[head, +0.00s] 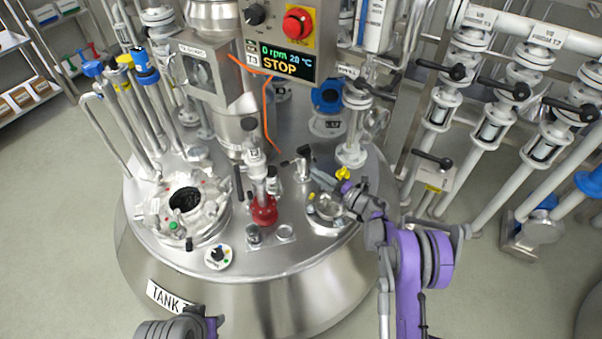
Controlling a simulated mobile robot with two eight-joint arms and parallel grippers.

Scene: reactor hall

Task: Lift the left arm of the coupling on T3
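The tank (300,295) has a steel lid with several fittings. A red-based fitting (263,212) stands upright near the middle of the lid, with dark upright levers beside its grey upper part; it may be the coupling, but I cannot tell for sure. My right gripper (336,206) is low over a small round metal fitting (323,219) at the lid's right front, to the right of the red-based one. Its fingers blend with the metal, so their opening and any contact are unclear. Of my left arm only a dark part shows at the bottom edge; its fingertips are not visible.
A control box (290,62) reading T3 and STOP hangs over the lid, with an orange cable (266,118) below it. An open port (184,202) and upright pipes stand at the left. Piping with black-handled valves (508,90) fills the right. The floor at left is clear.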

